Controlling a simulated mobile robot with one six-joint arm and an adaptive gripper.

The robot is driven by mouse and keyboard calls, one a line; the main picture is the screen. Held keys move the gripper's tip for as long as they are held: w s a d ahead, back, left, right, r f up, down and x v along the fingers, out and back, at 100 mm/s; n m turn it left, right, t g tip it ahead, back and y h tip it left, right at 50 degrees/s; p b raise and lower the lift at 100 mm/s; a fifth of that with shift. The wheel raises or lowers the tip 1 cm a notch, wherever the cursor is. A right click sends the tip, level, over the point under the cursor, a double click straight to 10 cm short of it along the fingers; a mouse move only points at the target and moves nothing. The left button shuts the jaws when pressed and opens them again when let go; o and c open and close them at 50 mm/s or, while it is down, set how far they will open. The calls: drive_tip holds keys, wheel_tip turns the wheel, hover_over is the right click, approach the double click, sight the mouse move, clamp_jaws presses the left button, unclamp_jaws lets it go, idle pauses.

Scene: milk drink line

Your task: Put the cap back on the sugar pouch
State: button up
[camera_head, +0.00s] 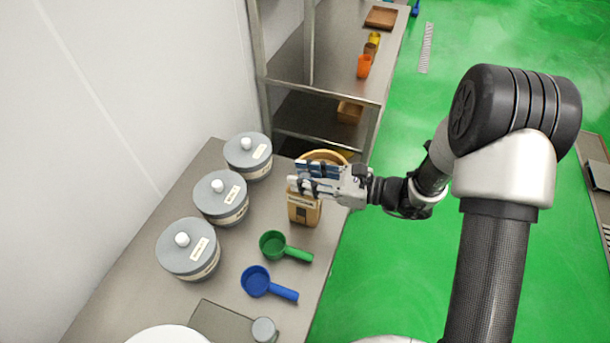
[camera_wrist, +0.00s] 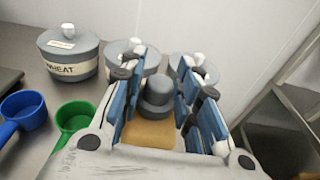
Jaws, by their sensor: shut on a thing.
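The sugar pouch (camera_head: 304,212) is a tan pack standing upright near the right edge of the steel table. My gripper (camera_head: 304,177) is right over its top and hides it in the head view. In the wrist view, my gripper (camera_wrist: 163,68) has its blue-padded fingers on both sides of a grey stepped cap (camera_wrist: 157,92) and is shut on it. The tan pouch top (camera_wrist: 150,133) shows just below the cap. I cannot tell whether the cap is seated on the pouch or only held close over it.
Several grey-lidded canisters (camera_head: 188,250) stand along the wall. A green scoop (camera_head: 274,245) and a blue scoop (camera_head: 258,281) lie in front of the pouch. A grey cylinder (camera_head: 264,330) stands at a dark tray (camera_head: 222,322). A round tan tub (camera_head: 322,155) is behind my gripper.

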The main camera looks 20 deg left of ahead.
drive_tip(key=o, duration=0.8)
drive_tip(key=shift+o, duration=0.4)
drive_tip(key=o, duration=0.4)
drive_tip(key=shift+r, duration=0.15)
drive_tip(key=shift+r+p, duration=2.65)
drive_tip(key=shift+r, duration=0.75)
